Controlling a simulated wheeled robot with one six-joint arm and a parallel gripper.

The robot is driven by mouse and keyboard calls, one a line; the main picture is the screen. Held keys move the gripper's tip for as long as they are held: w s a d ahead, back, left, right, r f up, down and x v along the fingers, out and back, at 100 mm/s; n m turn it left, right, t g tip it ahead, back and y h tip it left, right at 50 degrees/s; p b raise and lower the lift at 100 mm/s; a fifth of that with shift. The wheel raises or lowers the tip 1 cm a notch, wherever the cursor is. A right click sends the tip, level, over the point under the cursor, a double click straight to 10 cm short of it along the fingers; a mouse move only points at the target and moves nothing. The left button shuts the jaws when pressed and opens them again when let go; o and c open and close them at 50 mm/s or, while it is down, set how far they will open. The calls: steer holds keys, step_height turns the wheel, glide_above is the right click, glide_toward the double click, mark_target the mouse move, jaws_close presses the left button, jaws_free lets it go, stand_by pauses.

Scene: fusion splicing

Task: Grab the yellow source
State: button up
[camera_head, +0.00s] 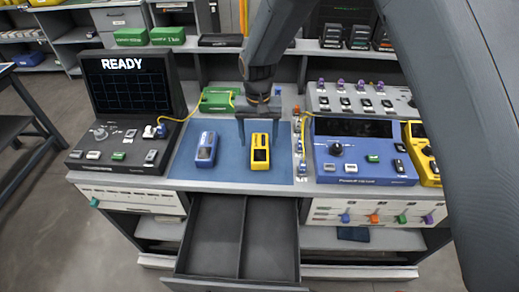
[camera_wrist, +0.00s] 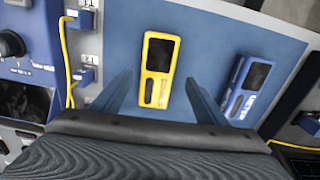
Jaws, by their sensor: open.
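The yellow source (camera_head: 260,161) is a small yellow handheld unit with a dark screen, lying on the blue mat (camera_head: 224,174). It also shows in the wrist view (camera_wrist: 153,98), at the centre. My gripper (camera_head: 259,134) is open above the mat at the yellow source. In the wrist view my gripper (camera_wrist: 157,92) has one finger to each side of the yellow source, with visible gaps to both. Nothing is between the fingers in a grip. How high the fingertips are above the mat is hard to tell.
A similar blue unit (camera_head: 206,148) lies left of the yellow source on the mat. A black READY console (camera_head: 122,82) stands left, a blue console (camera_head: 350,171) right. A green case (camera_head: 216,101) with a yellow cable lies behind. An open drawer (camera_head: 240,273) juts out in front.

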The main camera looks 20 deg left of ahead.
mark_target(260, 147)
steer(key=shift+w+d+f+p, duration=0.1)
steer(key=shift+f+p, duration=0.45)
steer(key=shift+f, duration=0.6)
steer(key=shift+w+d+f+p, duration=0.1)
steer(key=shift+f+p, duration=0.4)
steer(key=shift+f, duration=0.65)
steer(key=c, duration=1.3)
